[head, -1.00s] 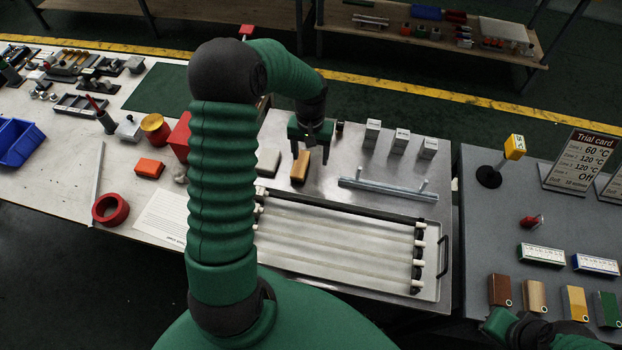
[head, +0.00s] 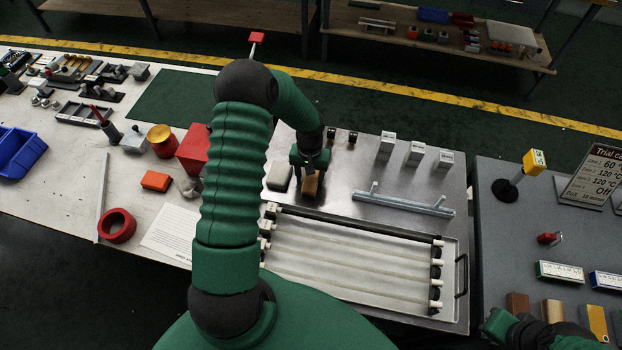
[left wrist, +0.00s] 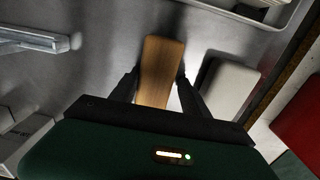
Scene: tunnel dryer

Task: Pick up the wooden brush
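The wooden brush (head: 311,186) lies on the metal worktop, behind the tray of rods. It shows as a brown wooden block in the left wrist view (left wrist: 161,70). My left gripper (head: 310,168) is over the brush and hides part of it in the head view. In the left wrist view, its two dark fingers (left wrist: 158,88) are apart, one on each side of the brush. I cannot tell whether either finger touches it. Part of my right arm shows at the lower right of the head view, but its fingers cannot be made out.
A pale block (head: 280,176) lies close beside the brush; it also shows in the left wrist view (left wrist: 228,88). A metal rail (head: 403,204) lies to the right. The tray (head: 452,310) is in front. Several white blocks (head: 416,154) stand behind the rail.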

